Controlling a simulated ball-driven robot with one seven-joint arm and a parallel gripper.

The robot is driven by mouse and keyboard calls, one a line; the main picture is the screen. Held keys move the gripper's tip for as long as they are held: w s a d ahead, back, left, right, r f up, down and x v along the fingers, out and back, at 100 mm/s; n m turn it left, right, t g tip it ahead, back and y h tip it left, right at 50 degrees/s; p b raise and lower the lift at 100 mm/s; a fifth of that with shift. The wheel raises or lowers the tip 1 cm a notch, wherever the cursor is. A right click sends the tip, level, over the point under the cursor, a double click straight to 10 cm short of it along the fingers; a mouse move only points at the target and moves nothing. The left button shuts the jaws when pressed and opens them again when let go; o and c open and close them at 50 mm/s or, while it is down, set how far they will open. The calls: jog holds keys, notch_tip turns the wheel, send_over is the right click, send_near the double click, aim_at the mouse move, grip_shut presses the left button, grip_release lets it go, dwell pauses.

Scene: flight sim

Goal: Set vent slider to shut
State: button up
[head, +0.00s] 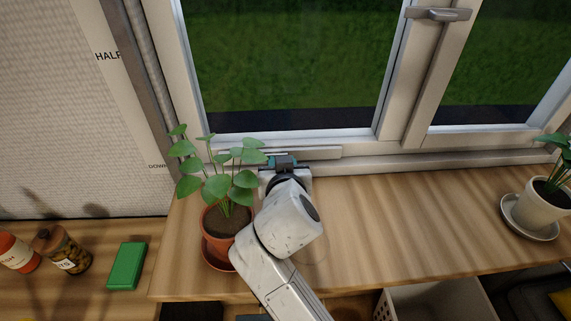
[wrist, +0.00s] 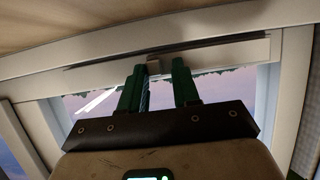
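The vent (head: 322,153) is a pale strip along the bottom of the window frame in the head view. In the wrist view the vent strip (wrist: 230,50) has a long dark slot, and the small grey-brown slider knob (wrist: 153,66) sits near its middle. My gripper (head: 283,160) is at the strip in the head view, and its arm hides the knob there. In the wrist view my gripper (wrist: 159,70) has its green fingers apart, with the knob between the tips, closer to the left finger. Contact with the knob cannot be told.
A potted plant (head: 225,222) stands close to the left of my arm on the wooden sill. A second potted plant (head: 541,206) is at the far right. A green box (head: 127,266) and jars (head: 62,251) are at lower left. The sill between the plants is clear.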

jog(key=shift+o, duration=0.9)
jog(key=v, duration=1)
jog(key=shift+s+r, duration=0.2)
jog(key=shift+s, duration=0.15)
